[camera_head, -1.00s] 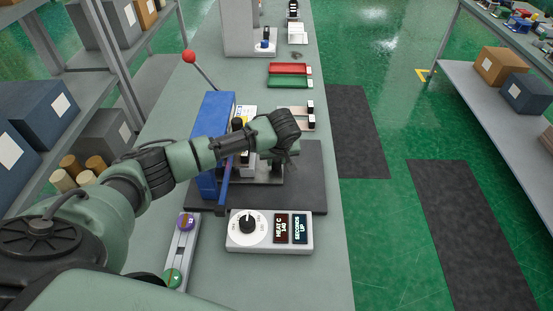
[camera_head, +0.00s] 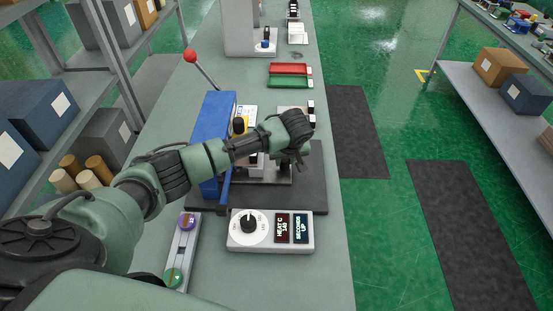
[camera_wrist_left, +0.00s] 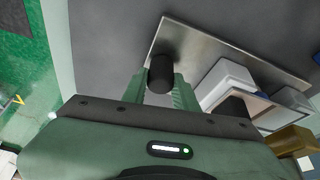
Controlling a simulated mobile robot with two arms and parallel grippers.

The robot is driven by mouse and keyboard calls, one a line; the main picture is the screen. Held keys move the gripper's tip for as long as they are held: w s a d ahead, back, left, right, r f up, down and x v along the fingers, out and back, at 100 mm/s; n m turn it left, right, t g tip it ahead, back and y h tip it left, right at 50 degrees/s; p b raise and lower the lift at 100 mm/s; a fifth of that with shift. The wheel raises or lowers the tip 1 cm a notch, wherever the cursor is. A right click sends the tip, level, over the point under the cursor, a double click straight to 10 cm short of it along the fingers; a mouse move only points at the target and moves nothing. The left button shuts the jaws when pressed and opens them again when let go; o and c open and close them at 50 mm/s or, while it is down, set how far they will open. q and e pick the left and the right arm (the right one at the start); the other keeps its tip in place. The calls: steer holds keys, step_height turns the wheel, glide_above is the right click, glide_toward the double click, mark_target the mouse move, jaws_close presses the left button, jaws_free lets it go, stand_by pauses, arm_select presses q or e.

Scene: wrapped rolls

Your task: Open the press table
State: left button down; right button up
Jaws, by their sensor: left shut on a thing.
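The blue press (camera_head: 212,112) stands on a dark base plate (camera_head: 312,190) on the bench, with a red-ball lever (camera_head: 190,56) leaning up and left. Its metal table plate (camera_head: 272,179) sticks out on the right side, partly hidden under my arm. My left gripper (camera_head: 291,163) reaches across the press to the right end of this plate. In the left wrist view, my left gripper (camera_wrist_left: 160,85) is shut on a black knob (camera_wrist_left: 160,72) at the edge of the metal plate (camera_wrist_left: 205,45). My right gripper is not in view.
A control box (camera_head: 270,231) with a dial and two displays sits in front of the press. A rail with purple and green buttons (camera_head: 181,250) lies to its left. Red (camera_head: 290,68) and green (camera_head: 290,82) trays lie behind. The bench's right strip is clear.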

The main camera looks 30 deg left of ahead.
arm_select(q)
steer(key=w+d, duration=0.1)
steer(key=d, duration=0.1)
steer(key=w+d+b, duration=0.1)
steer(key=d, duration=0.2)
steer(key=w+d, duration=0.2)
steer(key=d, duration=0.1)
steer(key=shift+d, duration=0.2)
steer(key=shift+w+d+b, duration=0.3)
steer(key=shift+d, duration=0.15)
steer(key=shift+r, duration=0.1)
steer(key=c, duration=1.1)
jaws_free()
steer(key=shift+a, duration=0.1)
